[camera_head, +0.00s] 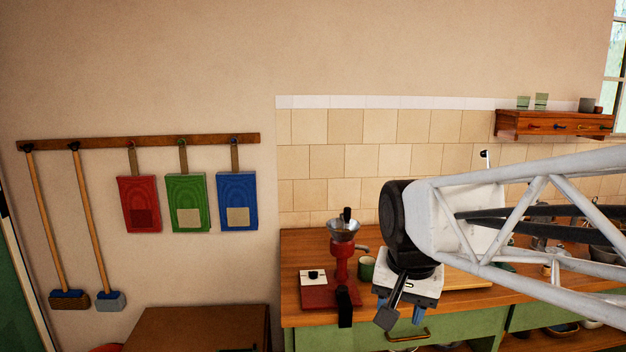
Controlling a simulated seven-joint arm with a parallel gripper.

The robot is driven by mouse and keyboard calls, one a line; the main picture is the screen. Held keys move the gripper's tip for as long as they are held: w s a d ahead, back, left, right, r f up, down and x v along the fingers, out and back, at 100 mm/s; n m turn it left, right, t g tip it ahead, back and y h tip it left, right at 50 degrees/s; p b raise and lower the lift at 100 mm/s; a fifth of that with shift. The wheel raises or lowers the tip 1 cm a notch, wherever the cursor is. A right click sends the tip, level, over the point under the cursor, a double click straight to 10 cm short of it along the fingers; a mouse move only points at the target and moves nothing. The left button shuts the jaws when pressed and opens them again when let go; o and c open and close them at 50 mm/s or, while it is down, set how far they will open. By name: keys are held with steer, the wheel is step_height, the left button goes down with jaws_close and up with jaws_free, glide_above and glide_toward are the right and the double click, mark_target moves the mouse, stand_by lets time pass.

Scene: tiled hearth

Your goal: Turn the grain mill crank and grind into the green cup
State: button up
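The grain mill (342,264) stands on the wooden counter left of my arm. It has a red body and a metal hopper (343,230) with a dark knob showing at its top. A dark upright strip (345,308) shows at the mill's front, over the counter edge; I cannot tell if it is part of the crank. A green cup (367,268) stands just right of the mill. My gripper (401,314) points down to the right of the mill and cup, apart from the mill in the picture. Its finger gap is unclear, and I see nothing held.
A white square piece with a black knob (313,276) sits left of the mill. A pale board (466,279) lies on the counter right of my gripper. My arm hides much of the right counter. A wall shelf (540,123) holds small cups.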

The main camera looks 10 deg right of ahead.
steer(key=w+r+m, duration=0.5)
steer(key=w, duration=0.5)
steer(key=r+m+g, duration=0.2)
steer(key=m, duration=1.5)
glide_above(348, 208)
steer(key=shift+w, duration=0.15)
steer(key=shift+f, duration=0.25)
steer(key=shift+f, duration=4.2)
steer(key=shift+f, duration=0.1)
